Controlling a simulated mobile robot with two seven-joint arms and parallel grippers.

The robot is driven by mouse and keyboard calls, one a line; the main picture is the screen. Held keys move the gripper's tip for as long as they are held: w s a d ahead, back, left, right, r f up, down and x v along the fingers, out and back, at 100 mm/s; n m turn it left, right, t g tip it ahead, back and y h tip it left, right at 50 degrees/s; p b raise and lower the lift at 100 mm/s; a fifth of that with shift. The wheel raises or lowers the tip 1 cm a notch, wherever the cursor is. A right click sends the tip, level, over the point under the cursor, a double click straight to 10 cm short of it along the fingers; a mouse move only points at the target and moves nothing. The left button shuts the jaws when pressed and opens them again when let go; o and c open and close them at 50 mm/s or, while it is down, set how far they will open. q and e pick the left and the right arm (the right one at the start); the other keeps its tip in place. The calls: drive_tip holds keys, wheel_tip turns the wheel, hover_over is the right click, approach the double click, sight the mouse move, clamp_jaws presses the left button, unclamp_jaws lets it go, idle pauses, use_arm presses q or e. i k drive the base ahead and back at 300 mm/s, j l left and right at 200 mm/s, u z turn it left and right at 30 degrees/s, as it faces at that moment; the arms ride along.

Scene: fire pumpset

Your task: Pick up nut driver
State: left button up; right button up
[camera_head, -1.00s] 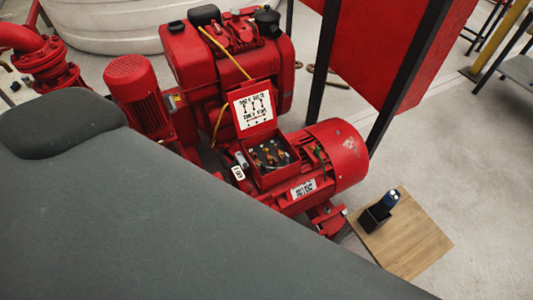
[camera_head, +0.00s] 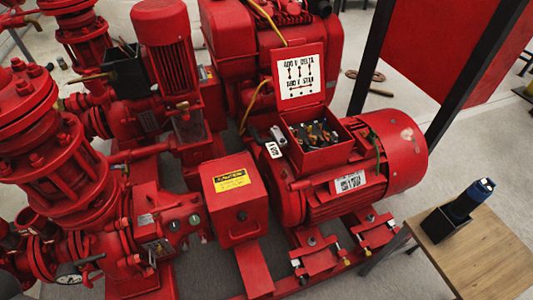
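A dark tool with a blue end (camera_head: 474,197), which looks like the nut driver, stands tilted in the camera_head view at the right. Its lower part is hidden in a black holder (camera_head: 439,226) on a small wooden table (camera_head: 497,250). Neither of my grippers is in view, so nothing is seen touching the tool.
A red motor (camera_head: 395,150) with an open terminal box (camera_head: 322,158) stands left of the table. Red pump pipework (camera_head: 70,170) and a red box with a yellow label (camera_head: 234,198) fill the left. Grey floor (camera_head: 470,130) is clear behind the table.

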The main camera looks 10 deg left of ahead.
sight(472, 198)
drive_tip(key=z, duration=1.15)
